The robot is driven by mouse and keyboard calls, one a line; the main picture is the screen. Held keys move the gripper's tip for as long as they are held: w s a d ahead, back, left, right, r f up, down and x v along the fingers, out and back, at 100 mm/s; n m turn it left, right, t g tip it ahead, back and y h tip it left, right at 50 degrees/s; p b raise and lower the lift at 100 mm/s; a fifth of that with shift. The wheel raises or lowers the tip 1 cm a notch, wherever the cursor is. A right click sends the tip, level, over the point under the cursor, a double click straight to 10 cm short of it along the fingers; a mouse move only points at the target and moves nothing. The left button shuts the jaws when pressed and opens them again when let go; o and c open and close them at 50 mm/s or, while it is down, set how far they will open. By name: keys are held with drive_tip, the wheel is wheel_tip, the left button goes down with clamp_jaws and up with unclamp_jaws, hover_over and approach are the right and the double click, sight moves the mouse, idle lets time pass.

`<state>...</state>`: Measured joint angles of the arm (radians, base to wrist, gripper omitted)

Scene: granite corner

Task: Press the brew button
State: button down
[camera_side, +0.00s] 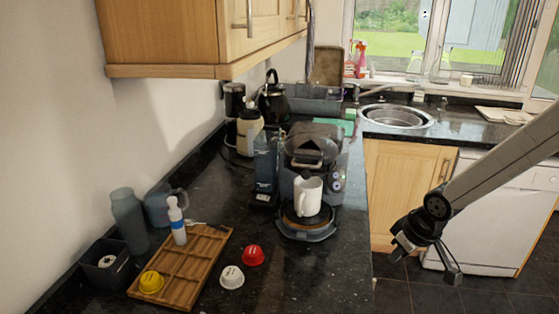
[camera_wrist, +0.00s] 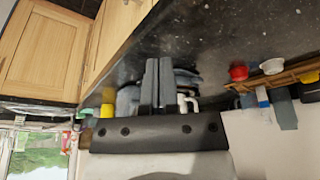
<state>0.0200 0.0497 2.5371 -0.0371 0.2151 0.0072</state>
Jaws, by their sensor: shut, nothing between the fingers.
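The coffee machine (camera_side: 314,150) stands on the dark counter, its lid closed. A white mug (camera_side: 308,196) stands on its round drip tray (camera_side: 306,229). Small round buttons (camera_side: 337,186) sit on the panel at the machine's right front; one looks lit, and I cannot read which is brew. My gripper (camera_side: 400,248) hangs in the air right of the counter edge, lower than the buttons and well apart from the machine. In the wrist view my gripper (camera_wrist: 158,62) has its two fingers together and empty, hiding part of the machine; the mug (camera_wrist: 188,102) shows beside them.
A wooden tray (camera_side: 190,265) with a yellow pod (camera_side: 152,282) and a bottle (camera_side: 177,222) lies left. A white pod (camera_side: 231,277) and a red pod (camera_side: 253,255) lie on the counter. A kettle (camera_side: 273,103) stands behind. The air between gripper and machine is clear.

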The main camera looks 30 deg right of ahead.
sight(336, 186)
drive_tip(key=w+d+r+n+t+y, duration=0.1)
drive_tip(key=w+d+r+t, duration=0.1)
drive_tip(key=w+t, duration=0.5)
drive_tip(key=w+d+r+n+t+y, duration=0.1)
drive_tip(key=w+d+r+t+y, duration=0.1)
drive_tip(key=w+t, duration=0.5)
drive_tip(key=shift+w+y, duration=0.3)
drive_tip(key=shift+w, duration=1.45)
drive_tip(key=shift+w, duration=0.1)
drive_tip(key=w+d+f, duration=0.3)
drive_tip(key=w+f, duration=0.1)
drive_tip(key=w, duration=0.2)
drive_tip(key=shift+w+d, duration=0.15)
drive_tip(key=shift+w, duration=0.25)
